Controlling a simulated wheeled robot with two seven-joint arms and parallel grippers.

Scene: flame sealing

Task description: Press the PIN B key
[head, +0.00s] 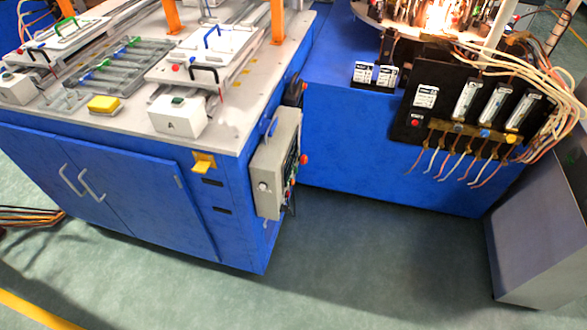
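No key with a readable "PIN B" label shows in the head view. A white box marked "A" (180,116) stands at the front right of the grey worktop, with a small dark green key (178,100) on its top. A similar white box (16,90) stands at the left edge of the picture, partly cut off; no letter on it can be read. Neither of my grippers is in view.
A blue cabinet (110,195) carries the worktop, with white fixtures (205,52), a yellow block (103,104) and grey rails. A grey control box (277,165) hangs on its right side. A blue machine with gauges (495,105) stands behind right. The green floor (350,270) is clear.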

